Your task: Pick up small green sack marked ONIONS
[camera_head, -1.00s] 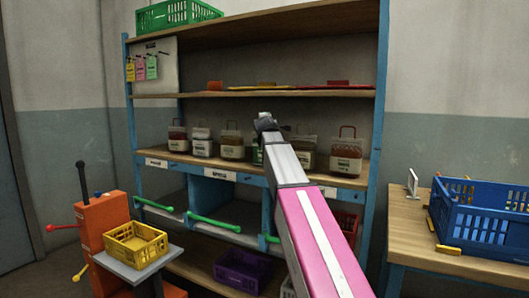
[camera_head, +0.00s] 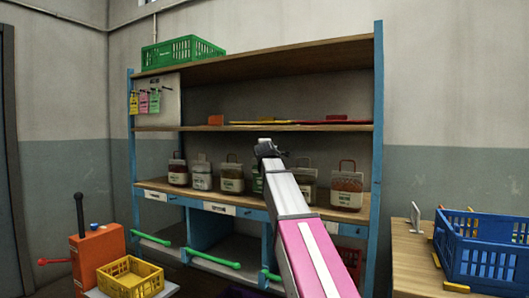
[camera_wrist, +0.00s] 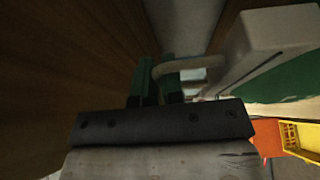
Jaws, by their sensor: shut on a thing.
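A small green sack (camera_head: 257,184) stands in the row on the shelf's middle board, mostly hidden behind my arm. Its marking cannot be read. My gripper (camera_head: 266,150) is just above it, at the end of my pink and white arm. In the wrist view my gripper (camera_wrist: 157,85) is shut, with a pale loop handle (camera_wrist: 190,65) at its fingers. The handle appears to belong to the green sack.
Other handled sacks stand on both sides, including a red-brown one (camera_head: 347,188) at right. The upper board (camera_head: 170,128) is close above my gripper. A yellow crate (camera_head: 130,279) is at lower left, a blue crate (camera_head: 490,250) on the right table.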

